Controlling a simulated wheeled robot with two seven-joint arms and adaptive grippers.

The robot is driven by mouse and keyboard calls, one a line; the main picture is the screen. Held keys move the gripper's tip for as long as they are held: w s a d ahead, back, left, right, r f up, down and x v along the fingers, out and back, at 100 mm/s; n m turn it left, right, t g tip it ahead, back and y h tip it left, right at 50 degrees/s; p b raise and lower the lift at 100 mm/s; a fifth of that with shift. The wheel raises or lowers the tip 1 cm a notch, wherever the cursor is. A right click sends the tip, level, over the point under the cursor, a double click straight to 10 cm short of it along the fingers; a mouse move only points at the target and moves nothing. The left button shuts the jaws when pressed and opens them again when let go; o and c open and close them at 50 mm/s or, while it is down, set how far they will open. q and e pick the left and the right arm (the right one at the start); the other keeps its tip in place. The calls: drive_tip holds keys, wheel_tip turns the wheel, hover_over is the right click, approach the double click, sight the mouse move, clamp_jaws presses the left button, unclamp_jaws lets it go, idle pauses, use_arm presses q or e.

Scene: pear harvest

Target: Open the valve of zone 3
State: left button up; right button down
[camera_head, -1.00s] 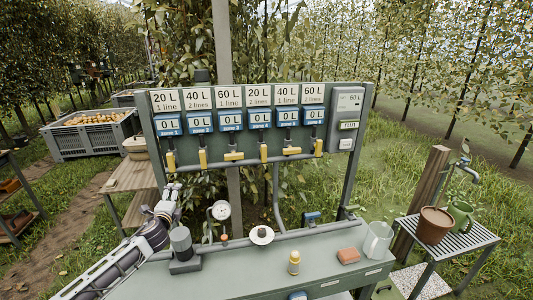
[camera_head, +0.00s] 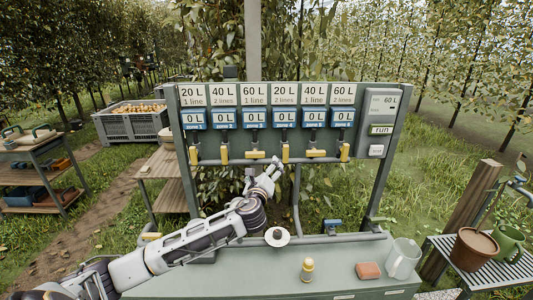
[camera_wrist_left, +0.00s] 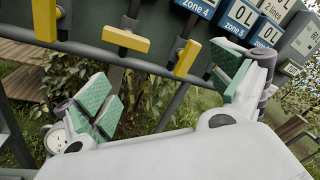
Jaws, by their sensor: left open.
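The zone 3 valve has a yellow handle (camera_head: 255,154) lying horizontal below its blue "0 L" zone 3 display (camera_head: 254,118). It also shows horizontal at the upper left in the left wrist view (camera_wrist_left: 126,39). My left gripper (camera_head: 264,171) is open and empty, just below and slightly right of this handle in the head view. In the left wrist view the green-padded fingers (camera_wrist_left: 172,95) are spread wide, with no handle held between them. The zone 4 handle (camera_wrist_left: 187,57) is vertical. My right gripper is not in view.
Neighbouring yellow handles include zone 2 (camera_head: 224,153), vertical, and zone 5 (camera_head: 316,153), horizontal. The control box (camera_head: 380,125) with a run button is at the panel's right.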

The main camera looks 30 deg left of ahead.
sight(255, 154)
use_arm(q)
drive_tip(key=a+m+y, duration=0.1)
drive_tip(key=s+a+m+g+y, duration=0.1)
drive_tip(key=m, duration=0.1)
drive_tip(key=a+m+y, duration=0.1)
drive_tip(key=m, duration=0.1)
drive_tip(key=shift+s+r+g, duration=0.15)
drive_tip(key=shift+s+g, duration=0.15)
drive_tip(key=shift+s, duration=0.05)
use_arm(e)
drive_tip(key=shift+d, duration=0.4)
use_arm(q)
drive_tip(key=shift+w+a, duration=0.1)
drive_tip(key=shift+w, duration=0.05)
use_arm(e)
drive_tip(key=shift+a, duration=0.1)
use_arm(q)
drive_tip(key=shift+p+x, duration=0.85)
drive_tip(key=shift+x, duration=5.9)
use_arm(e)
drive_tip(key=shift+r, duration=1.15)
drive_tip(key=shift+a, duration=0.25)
